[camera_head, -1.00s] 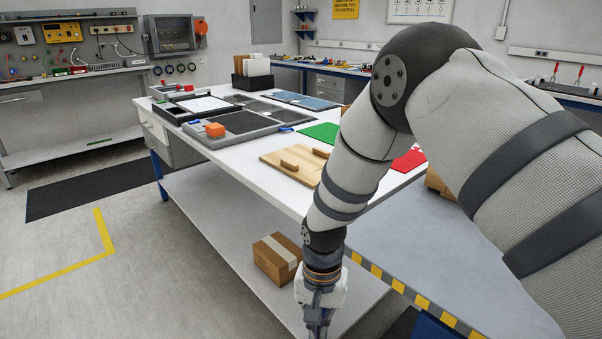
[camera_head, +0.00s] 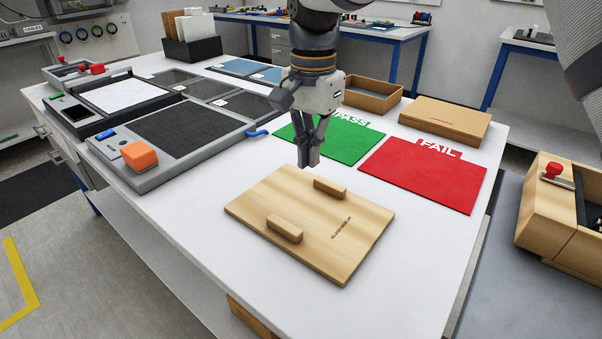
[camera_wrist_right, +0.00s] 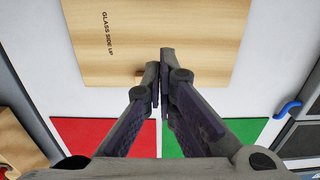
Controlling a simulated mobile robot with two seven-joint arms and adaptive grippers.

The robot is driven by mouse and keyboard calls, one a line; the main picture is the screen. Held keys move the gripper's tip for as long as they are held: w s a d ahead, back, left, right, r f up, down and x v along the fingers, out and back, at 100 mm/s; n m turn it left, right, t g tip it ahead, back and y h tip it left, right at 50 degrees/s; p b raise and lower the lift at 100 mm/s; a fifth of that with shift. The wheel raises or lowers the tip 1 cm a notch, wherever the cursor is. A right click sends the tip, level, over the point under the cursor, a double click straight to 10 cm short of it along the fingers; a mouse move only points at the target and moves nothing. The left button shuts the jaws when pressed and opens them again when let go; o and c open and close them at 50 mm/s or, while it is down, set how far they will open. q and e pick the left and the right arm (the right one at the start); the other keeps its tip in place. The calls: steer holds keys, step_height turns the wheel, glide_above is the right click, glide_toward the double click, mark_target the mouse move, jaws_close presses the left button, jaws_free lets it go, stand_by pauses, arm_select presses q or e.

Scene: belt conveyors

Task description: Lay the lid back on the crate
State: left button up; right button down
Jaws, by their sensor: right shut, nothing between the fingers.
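A flat wooden board with two raised handle bars and printed text, which looks like the lid (camera_head: 345,245), lies on the white table. In the right wrist view the lid (camera_wrist_right: 200,35) reads "GLASS SIDE UP". My right gripper (camera_head: 308,162) points down, shut and empty, just above the lid's far edge near the farther handle. In the right wrist view its fingertips (camera_wrist_right: 159,62) overlap the lid and partly hide that handle. An open wooden crate (camera_head: 372,101) stands at the back of the table. I cannot tell whether it is the task's crate. My left gripper is out of view.
A green PASS mat (camera_head: 345,146) and red FAIL mat (camera_head: 425,178) lie beyond the lid. A flat wooden box (camera_head: 445,119) sits behind them. A grey tray with an orange block (camera_head: 139,156) is left. A wooden box with a red knob (camera_head: 540,205) stands right.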

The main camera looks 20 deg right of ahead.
mark_target(296, 219)
steer(key=f, duration=0.9)
steer(key=shift+s+a, duration=0.15)
steer(key=shift+s, duration=0.25)
steer(key=a, duration=0.1)
steer(key=s+a, duration=0.1)
steer(key=shift+s+a+f, duration=0.1)
steer(key=shift+s+a, duration=0.15)
steer(key=shift+a, duration=0.15)
steer(key=shift+s+a+f, duration=0.1)
steer(key=shift+s+a, duration=0.05)
steer(key=shift+a, duration=0.2)
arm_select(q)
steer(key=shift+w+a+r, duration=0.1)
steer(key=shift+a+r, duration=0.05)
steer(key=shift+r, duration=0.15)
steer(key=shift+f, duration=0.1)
arm_select(e)
steer(key=shift+f, duration=0.1)
